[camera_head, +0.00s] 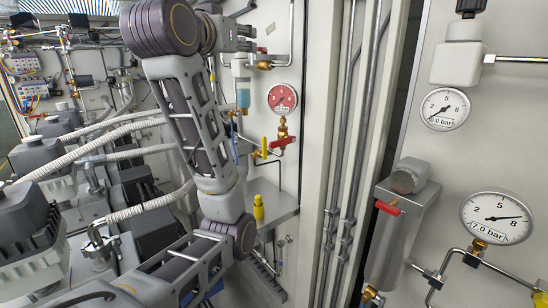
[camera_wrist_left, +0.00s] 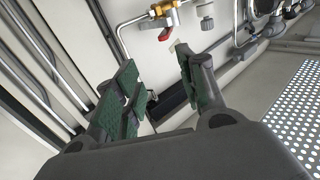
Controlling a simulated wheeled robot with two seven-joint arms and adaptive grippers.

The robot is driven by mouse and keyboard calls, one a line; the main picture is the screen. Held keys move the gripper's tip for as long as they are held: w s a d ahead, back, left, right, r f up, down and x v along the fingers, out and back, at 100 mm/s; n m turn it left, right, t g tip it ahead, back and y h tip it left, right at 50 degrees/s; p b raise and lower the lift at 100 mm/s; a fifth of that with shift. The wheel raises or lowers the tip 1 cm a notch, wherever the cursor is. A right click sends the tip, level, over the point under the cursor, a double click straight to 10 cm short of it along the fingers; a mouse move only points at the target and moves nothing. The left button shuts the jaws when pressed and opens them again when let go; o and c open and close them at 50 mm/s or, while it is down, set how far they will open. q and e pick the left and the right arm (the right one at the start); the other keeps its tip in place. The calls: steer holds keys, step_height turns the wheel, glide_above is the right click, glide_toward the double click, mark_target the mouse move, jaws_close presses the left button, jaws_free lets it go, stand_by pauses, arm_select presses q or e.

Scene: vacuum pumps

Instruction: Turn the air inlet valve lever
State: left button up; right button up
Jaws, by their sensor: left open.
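A small red lever (camera_head: 264,66) sits on a brass valve on the panel in the head view, between a metal pipe and a filter with a blue bowl (camera_head: 243,92). What looks like the same red lever (camera_wrist_left: 166,34) shows on its brass valve (camera_wrist_left: 160,10) at the top of the left wrist view. My left gripper (camera_wrist_left: 156,60) is open and empty, with green pads spread apart. The lever lies beyond the fingertips, apart from them. In the head view my left arm hides part of the panel, and the fingers do not show clearly. My right gripper is not in view.
Two vertical pipes (camera_head: 357,120) run farther right. Pumps with ribbed hoses (camera_head: 110,130) crowd the left.

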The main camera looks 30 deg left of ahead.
arm_select(q)
steer(key=s+a+f, duration=0.1)
steer(key=a+f, duration=0.1)
steer(key=a, duration=0.2)
steer(key=w+d+f+g, duration=0.1)
steer(key=w+d+f, duration=0.1)
steer(key=f, duration=0.7)
steer(key=w+d+f+m+g+h, duration=0.1)
steer(key=w+f, duration=0.3)
steer(key=f, duration=0.6)
steer(key=w+d+f+m+g, duration=0.1)
steer(key=w+d+f+g, duration=0.2)
steer(key=f, duration=0.6)
steer(key=shift+w+d+f+h, duration=0.15)
steer(key=shift+w+d+h, duration=0.1)
steer(key=shift+h, duration=0.05)
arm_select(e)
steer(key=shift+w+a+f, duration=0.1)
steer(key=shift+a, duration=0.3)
